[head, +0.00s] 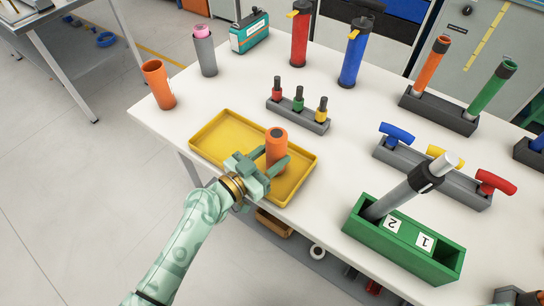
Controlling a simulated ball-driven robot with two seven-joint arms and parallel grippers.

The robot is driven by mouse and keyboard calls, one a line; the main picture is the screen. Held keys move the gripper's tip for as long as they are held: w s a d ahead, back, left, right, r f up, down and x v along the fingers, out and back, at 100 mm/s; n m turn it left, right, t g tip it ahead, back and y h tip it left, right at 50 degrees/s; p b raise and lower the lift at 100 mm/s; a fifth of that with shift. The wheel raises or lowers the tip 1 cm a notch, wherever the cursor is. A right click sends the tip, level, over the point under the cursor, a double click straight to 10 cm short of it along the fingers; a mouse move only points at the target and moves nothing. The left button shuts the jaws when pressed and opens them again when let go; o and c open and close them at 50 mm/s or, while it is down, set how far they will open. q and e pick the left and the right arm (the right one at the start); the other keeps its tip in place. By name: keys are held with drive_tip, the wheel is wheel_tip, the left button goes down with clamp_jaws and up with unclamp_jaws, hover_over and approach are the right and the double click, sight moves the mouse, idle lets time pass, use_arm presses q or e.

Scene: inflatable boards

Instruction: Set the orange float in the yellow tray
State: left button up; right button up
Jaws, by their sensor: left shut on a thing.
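The orange float (277,142) is a short upright orange cylinder with a dark centre in its top. My left gripper (266,166) is shut on it, with its fingers around the lower part. The yellow tray (217,124) is shallow and rectangular, near the front left edge of the white table. The float is over the right half of the tray, inside its rim as seen from here. Its bottom is hidden by the gripper, so I cannot tell whether it touches the tray floor. My right gripper is not in view.
An orange cup (158,85) stands left of the tray. A rack with red, green and yellow pegs (298,115) stands behind it. A green box (405,240) holding a grey tube is to the right. Bare table lies between the tray and the green box.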

use_arm(q)
drive_tip(key=shift+f, duration=0.2)
drive_tip(key=o, duration=1)
drive_tip(key=shift+c, duration=0.2)
drive_tip(key=shift+r, duration=0.25)
drive_tip(key=b+v, duration=0.1)
drive_tip(key=v, duration=1.1)
drive_tip(key=shift+f+b, duration=0.15)
drive_tip(key=shift+b, duration=0.2)
